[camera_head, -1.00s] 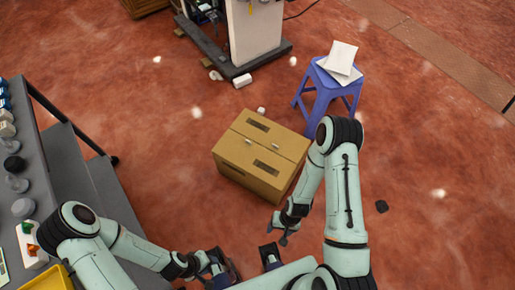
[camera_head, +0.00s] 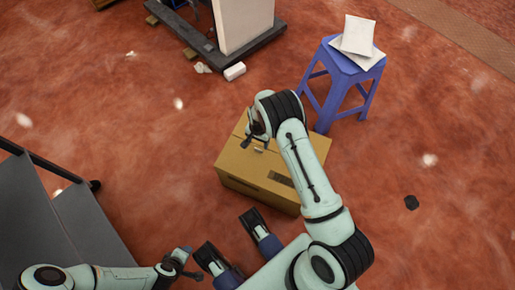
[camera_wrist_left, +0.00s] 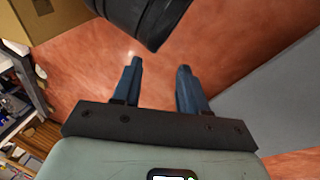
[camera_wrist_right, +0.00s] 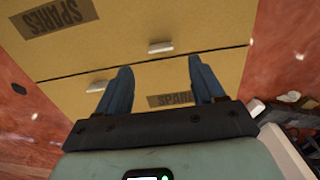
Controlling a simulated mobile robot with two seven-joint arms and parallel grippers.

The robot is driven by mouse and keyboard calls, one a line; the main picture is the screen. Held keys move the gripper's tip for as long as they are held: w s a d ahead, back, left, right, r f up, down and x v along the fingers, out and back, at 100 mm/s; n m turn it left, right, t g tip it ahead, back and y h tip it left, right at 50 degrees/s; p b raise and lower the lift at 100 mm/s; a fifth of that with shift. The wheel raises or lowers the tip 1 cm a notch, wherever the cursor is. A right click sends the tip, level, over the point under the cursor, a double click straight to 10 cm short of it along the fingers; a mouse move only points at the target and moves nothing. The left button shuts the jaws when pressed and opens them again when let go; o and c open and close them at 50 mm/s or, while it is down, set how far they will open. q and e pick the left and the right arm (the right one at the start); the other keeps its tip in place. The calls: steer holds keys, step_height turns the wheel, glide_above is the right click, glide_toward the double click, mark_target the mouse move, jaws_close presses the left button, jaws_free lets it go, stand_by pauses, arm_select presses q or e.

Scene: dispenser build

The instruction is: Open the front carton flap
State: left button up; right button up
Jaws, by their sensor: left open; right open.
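The closed brown carton (camera_head: 238,168) stands on the floor in the middle of the head view. In the right wrist view its two top flaps (camera_wrist_right: 215,20) lie flat and meet at a seam. Each has a small pale handle, one (camera_wrist_right: 160,46) beyond the seam and one (camera_wrist_right: 97,86) beside my left-hand finger. My right gripper (camera_wrist_right: 160,82) is open and empty over the carton top; it also shows in the head view (camera_head: 256,143). My right arm hides part of the carton. My left gripper (camera_wrist_left: 157,82) is open and empty over the floor.
A blue stool (camera_head: 347,65) with papers (camera_head: 358,38) stands behind and right of the carton. A dark-based stand (camera_head: 235,45) is at the back. Grey steps (camera_head: 45,215) are at the left.

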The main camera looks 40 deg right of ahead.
steer(key=b, duration=0.2)
glide_above(258, 152)
step_height(258, 152, down, 6)
steer(key=shift+d+f, duration=0.1)
steer(key=shift+f, duration=0.45)
arm_select(q)
steer(key=f, duration=0.1)
steer(key=w+a+f, duration=0.1)
steer(key=shift+w+a+f, duration=0.15)
steer(key=shift+a+f, duration=0.05)
steer(key=shift+f, duration=0.1)
steer(key=shift+r, duration=0.1)
arm_select(e)
jaws_close()
